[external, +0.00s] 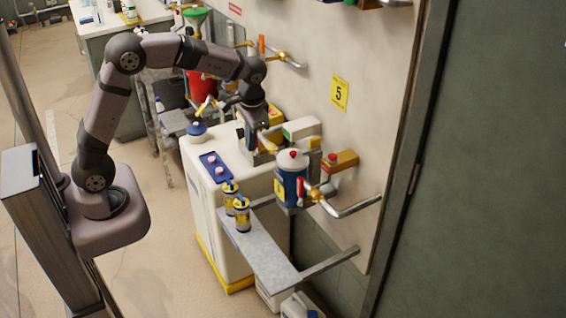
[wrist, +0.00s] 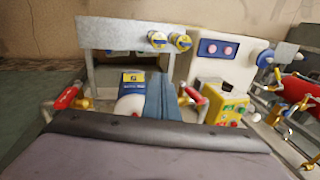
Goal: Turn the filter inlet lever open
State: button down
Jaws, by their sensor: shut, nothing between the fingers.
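The filter canister (external: 291,186), blue with a white top and a red knob, stands at the wall. It also shows in the wrist view (wrist: 131,104). A red lever (external: 307,197) sits on a brass valve at its right. In the wrist view, one red lever (wrist: 67,96) is left of the canister and another red lever (wrist: 195,96) is right of it. No label tells which is the inlet. My gripper (external: 261,153) is shut and empty, pointing down beside the brass fitting left of the canister. It hides part of that fitting; contact cannot be told.
A white cabinet (external: 209,187) with a blue button panel stands left of the canister. Pipes (external: 352,208) stick out from the wall. The floor left of the cabinet is open.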

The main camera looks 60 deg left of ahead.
jog(key=w+r+y+p, duration=0.1)
jog(key=w+r+p, duration=0.1)
jog(key=w+r, duration=0.4)
jog(key=p, duration=0.5)
send_over(257, 145)
jog(key=d, duration=0.2)
notch_tip(257, 145, down, 11)
jog(key=shift+r, duration=0.15)
jog(key=shift+a+r, duration=0.1)
jog(key=shift+a, duration=0.15)
